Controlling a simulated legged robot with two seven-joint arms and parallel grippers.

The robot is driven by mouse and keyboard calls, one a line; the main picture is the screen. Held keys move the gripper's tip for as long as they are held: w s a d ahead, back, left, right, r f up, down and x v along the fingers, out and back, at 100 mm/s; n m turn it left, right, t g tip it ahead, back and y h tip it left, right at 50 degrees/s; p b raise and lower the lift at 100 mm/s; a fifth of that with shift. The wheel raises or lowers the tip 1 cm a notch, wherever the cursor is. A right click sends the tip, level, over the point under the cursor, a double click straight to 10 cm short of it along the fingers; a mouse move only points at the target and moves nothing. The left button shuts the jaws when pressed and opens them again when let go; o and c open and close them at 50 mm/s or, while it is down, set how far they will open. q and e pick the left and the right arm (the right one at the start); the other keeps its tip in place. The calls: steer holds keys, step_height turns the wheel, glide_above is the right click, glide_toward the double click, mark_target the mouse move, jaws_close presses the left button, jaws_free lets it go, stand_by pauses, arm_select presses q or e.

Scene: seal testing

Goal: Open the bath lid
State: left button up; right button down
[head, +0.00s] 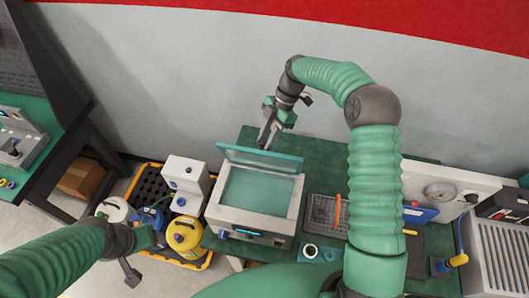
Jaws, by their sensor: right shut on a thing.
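The bath (214,213) is a white box with a teal interior, standing on the green table. Its lid (262,159), a translucent teal panel, stands raised at the back edge, so the inside shows from above. My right gripper (268,138) reaches over from behind and is shut at the lid's upper edge; the exact grip is too small to make out. My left gripper (135,265) hangs at the lower left, apart from the bath. Its fingers are too small to tell open from shut.
Left of the bath are a white device (185,177) and a black-and-yellow tray (148,183) with a yellow canister (185,235) and other containers. Right of it are a dark rack (322,212) and an orange tool (337,211). My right arm covers part of the table.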

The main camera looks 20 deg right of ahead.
arm_select(q)
steer(key=shift+w+d+f, duration=0.25)
steer(key=shift+w+d, duration=0.2)
arm_select(e)
steer(key=w+d+f, duration=0.1)
steer(key=w+d, duration=0.2)
steer(key=w, duration=0.2)
steer(key=shift+w+f, duration=0.25)
steer(key=shift+f, duration=0.1)
arm_select(q)
steer(key=shift+d, duration=0.1)
arm_select(e)
steer(key=shift+w, duration=0.2)
steer(key=c, duration=1.5)
jaws_free()
steer(key=shift+c, duration=0.2)
steer(key=o, duration=0.5)
steer(key=shift+w+a, duration=0.2)
steer(key=shift+a, duration=0.1)
steer(key=shift+c, duration=0.2)
arm_select(q)
steer(key=shift+w+a+f, duration=0.15)
steer(key=shift+w+a, duration=0.2)
steer(key=shift+a, duration=0.2)
arm_select(e)
steer(key=shift+s+d+f, duration=0.1)
steer(key=shift+s+d, duration=0.05)
steer(key=shift+d, duration=0.1)
